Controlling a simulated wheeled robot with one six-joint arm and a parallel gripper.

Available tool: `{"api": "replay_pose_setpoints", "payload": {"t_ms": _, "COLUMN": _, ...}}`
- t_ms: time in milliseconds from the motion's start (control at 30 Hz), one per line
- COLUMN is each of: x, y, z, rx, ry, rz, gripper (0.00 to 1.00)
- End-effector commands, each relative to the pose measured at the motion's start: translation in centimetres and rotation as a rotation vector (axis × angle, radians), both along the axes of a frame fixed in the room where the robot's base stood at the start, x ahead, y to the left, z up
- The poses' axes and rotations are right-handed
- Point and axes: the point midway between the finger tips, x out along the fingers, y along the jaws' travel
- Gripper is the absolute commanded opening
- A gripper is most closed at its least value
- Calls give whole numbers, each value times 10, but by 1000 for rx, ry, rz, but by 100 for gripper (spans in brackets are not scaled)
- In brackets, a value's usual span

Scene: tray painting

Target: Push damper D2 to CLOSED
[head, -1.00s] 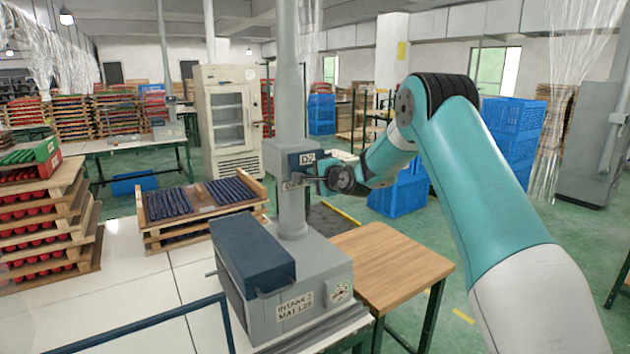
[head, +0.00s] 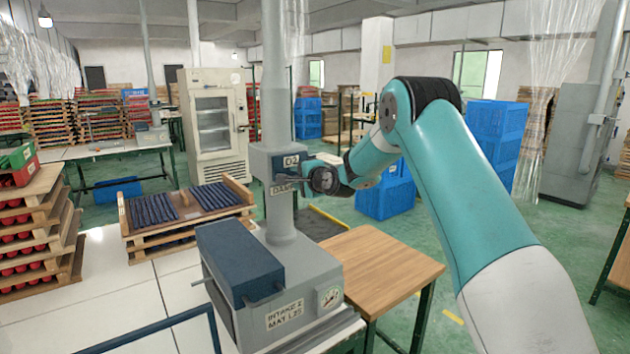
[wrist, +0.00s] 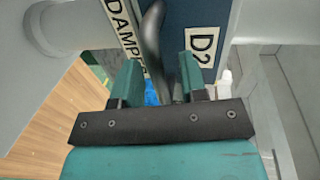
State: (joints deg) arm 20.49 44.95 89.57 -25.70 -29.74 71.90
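Damper D2 is a dark blue box (head: 291,162) with a white D2 label, on the grey vertical duct above the intake unit. Its label (wrist: 201,47) and a DAMPER strip (wrist: 126,38) also show in the wrist view. A dark curved lever (wrist: 153,42) runs down from the box between my fingers. My gripper (head: 296,184) is at the front of the damper box, and in the wrist view (wrist: 160,80) its two green fingers stand apart on either side of the lever. I cannot tell whether a finger touches it. The lever is mostly hidden in the head view.
The grey intake unit (head: 318,277) with a blue-topped box (head: 238,262) stands below the duct. A wooden table (head: 375,272) is to its right. Blue crates (head: 385,195) stand behind my arm.

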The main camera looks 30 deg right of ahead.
Motion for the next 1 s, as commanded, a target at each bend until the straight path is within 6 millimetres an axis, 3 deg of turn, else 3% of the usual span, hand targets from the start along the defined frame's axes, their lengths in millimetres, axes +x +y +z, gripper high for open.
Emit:
{"api": "replay_pose_setpoints", "payload": {"t_ms": 600, "x": -138, "y": -7, "z": 24, "rx": -1, "ry": -2, "rz": -6, "gripper": 39}}
{"api": "replay_pose_setpoints", "payload": {"t_ms": 800, "x": -160, "y": -8, "z": 31, "rx": 0, "ry": -2, "rz": -5, "gripper": 39}}
{"api": "replay_pose_setpoints", "payload": {"t_ms": 1000, "x": -164, "y": -8, "z": 32, "rx": 0, "ry": -1, "rz": -3, "gripper": 39}}
